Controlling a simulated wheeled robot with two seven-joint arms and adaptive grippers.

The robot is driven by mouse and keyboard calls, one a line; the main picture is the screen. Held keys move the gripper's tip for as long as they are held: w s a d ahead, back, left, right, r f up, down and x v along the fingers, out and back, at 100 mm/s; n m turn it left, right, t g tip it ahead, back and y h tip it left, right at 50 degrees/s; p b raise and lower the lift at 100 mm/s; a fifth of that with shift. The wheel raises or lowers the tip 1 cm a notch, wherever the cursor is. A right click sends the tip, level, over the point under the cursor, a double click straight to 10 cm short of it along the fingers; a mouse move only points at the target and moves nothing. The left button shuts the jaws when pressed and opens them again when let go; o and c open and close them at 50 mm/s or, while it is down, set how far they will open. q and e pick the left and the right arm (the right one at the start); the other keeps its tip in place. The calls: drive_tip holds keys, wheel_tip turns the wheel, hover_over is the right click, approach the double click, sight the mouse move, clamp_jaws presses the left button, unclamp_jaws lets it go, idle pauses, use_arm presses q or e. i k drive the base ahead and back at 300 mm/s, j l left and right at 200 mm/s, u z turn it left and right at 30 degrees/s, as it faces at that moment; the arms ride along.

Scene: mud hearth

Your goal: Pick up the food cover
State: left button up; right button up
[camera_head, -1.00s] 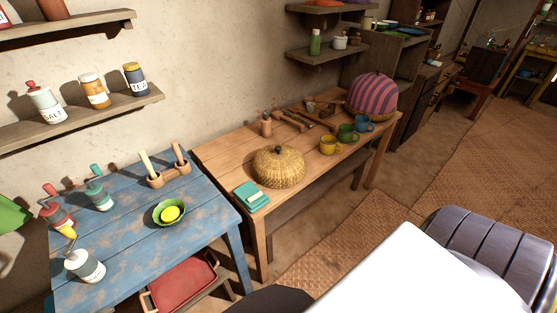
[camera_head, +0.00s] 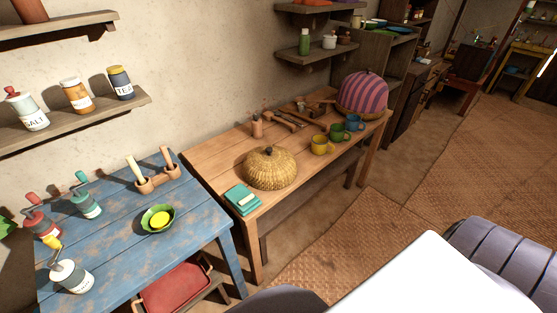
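A woven straw dome with a dark knob on top (camera_head: 270,168) sits on the wooden table (camera_head: 222,163), near its front left part. Either one looks like a food cover; I cannot tell which one is named. Neither of my grippers shows in the head view. Only white and dark grey parts of my own body show at the bottom right, well apart from both domes.
Yellow (camera_head: 322,145), green (camera_head: 338,133) and blue (camera_head: 355,122) mugs stand between the domes. A blue table (camera_head: 115,238) holds grinders and a green bowl (camera_head: 158,218). The matted floor (camera_head: 440,165) is open at right.

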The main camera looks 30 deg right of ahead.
sight(266, 168)
drive_tip(key=i+l+z, duration=0.1)
drive_tip(key=z, duration=0.7)
drive_tip(key=l, duration=0.1)
